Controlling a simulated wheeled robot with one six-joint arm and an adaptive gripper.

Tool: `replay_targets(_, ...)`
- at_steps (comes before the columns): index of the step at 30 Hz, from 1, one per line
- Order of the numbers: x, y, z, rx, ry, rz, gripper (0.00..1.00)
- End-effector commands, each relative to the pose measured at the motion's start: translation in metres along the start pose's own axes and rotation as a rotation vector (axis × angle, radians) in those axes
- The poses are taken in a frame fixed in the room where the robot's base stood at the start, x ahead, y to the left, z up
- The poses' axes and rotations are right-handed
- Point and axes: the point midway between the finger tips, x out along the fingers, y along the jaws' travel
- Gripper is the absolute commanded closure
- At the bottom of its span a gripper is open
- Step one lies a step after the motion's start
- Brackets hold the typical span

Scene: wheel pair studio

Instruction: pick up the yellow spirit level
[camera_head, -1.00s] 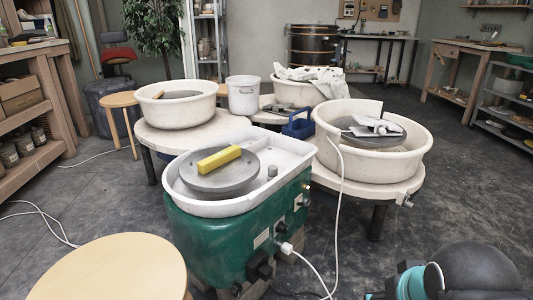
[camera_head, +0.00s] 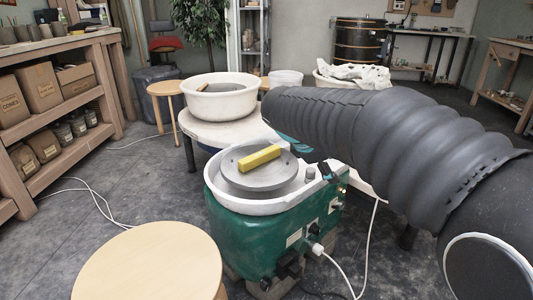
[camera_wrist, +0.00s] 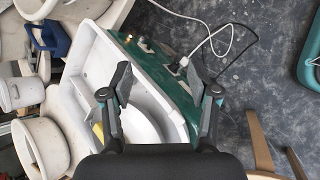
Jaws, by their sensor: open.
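The yellow spirit level (camera_head: 258,158) lies flat on the round grey wheel head (camera_head: 236,180) of the green pottery wheel (camera_head: 268,235). In the wrist view, a small yellow part of the level (camera_wrist: 98,131) shows at the lower left, partly hidden by my left finger and gripper body. My gripper (camera_wrist: 169,86) is open and empty, its two fingers wide apart above the wheel's white splash pan (camera_wrist: 97,62). The level is to the left of the fingers, not between them.
A round wooden stool (camera_head: 148,264) stands in front of the wheel at the left. A white basin (camera_head: 220,99) sits on another wheel behind. My arm covers the right side of the head view.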

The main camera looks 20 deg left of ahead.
Motion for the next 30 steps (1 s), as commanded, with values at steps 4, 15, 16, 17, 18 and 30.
replay_targets(4,-0.018,0.038,-0.070,-0.258,-0.081,0.084,0.40)
replay_targets(15,-0.071,0.071,-0.230,-0.744,-0.310,0.275,0.40)
replay_targets(16,-0.074,0.070,-0.239,-0.768,-0.324,0.285,0.40)
replay_targets(17,-0.077,0.070,-0.246,-0.786,-0.337,0.293,0.40)
replay_targets(18,-0.081,0.070,-0.254,-0.809,-0.352,0.303,0.40)
replay_targets(30,-0.051,0.083,-0.265,-0.856,-0.386,0.321,0.40)
